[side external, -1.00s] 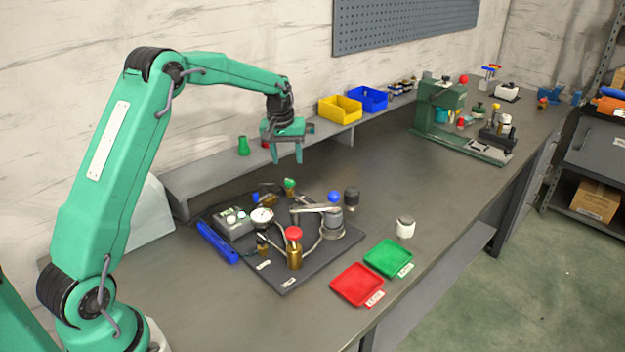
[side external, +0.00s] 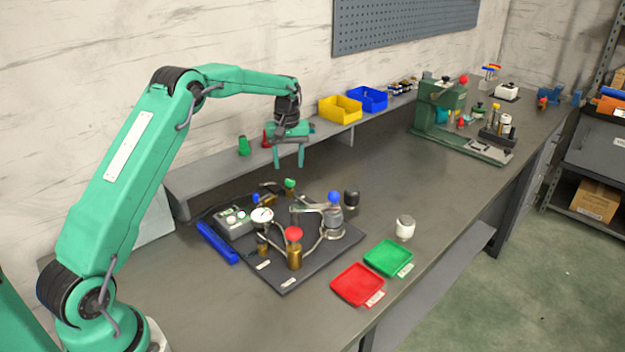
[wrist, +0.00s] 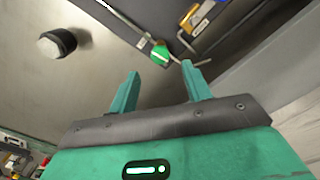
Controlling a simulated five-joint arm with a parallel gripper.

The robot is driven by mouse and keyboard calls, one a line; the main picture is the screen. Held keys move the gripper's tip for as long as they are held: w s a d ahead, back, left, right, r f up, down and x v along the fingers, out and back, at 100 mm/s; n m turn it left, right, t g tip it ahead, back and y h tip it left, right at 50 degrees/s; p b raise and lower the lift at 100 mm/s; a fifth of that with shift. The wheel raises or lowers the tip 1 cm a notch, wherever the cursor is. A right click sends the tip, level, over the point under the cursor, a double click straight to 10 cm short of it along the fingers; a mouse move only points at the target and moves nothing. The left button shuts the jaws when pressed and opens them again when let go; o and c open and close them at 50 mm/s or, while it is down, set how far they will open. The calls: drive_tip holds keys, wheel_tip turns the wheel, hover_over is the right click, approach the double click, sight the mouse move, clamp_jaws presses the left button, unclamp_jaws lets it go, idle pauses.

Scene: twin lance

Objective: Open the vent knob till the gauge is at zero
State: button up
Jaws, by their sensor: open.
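The gauge (side external: 262,216) has a round white dial and stands on the dark base plate (side external: 287,276); its reading is too small to make out. Several coloured knobs stand on the plate: a red knob (side external: 294,234) at the front, a green knob (side external: 290,184) at the back, and blue ones (side external: 334,197) at the sides. I cannot tell which is the vent knob, as the labels are unreadable. My gripper (side external: 289,164) is open and empty, above and behind the plate. In the wrist view the green knob (wrist: 160,54) shows just beyond my fingertips (wrist: 161,71), apart from them.
A red tray (side external: 358,285) and a green tray (side external: 388,258) lie right of the plate, near a white-topped jar (side external: 405,227). A shelf (side external: 205,181) with yellow (side external: 341,109) and blue bins runs along the wall behind my gripper. The bench right of the plate is mostly clear.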

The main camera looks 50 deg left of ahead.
sight(289, 180)
drive_tip(key=shift+f, duration=2.8)
drive_tip(key=c, duration=1)
